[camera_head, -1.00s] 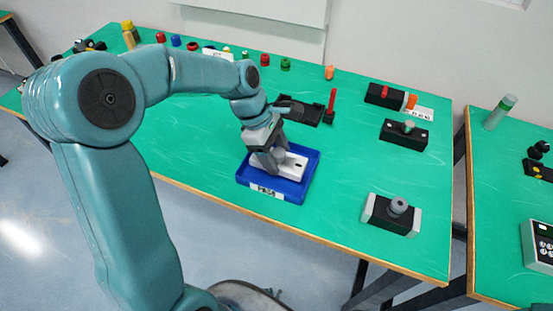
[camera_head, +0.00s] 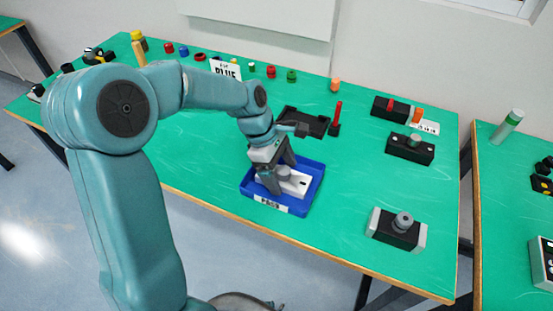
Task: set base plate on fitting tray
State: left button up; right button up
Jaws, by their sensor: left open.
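A white base plate (camera_head: 297,186) with a grey round knob lies in a blue tray (camera_head: 310,197) near the table's front edge. The tray has a white label on its front. My left gripper (camera_head: 281,177) is open, pointing down over the left part of the plate, with its fingers about the knob. The fingers hide part of the plate, and I cannot tell whether they touch it. A flat black tray (camera_head: 304,121), possibly the fitting tray, lies behind the blue tray, partly hidden by my left wrist. My right gripper is not in view.
A red peg (camera_head: 337,114) stands at the black tray's right. Black fixtures (camera_head: 409,150) stand at the right, one with a grey knob (camera_head: 402,221) near the front. Several coloured parts and a "BLUE" card (camera_head: 226,70) line the back. Green table is clear between.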

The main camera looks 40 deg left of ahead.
pick_arm(q)
jog(key=p+v, duration=0.1)
jog(key=v, duration=1.1)
jog(key=shift+s+f, duration=0.2)
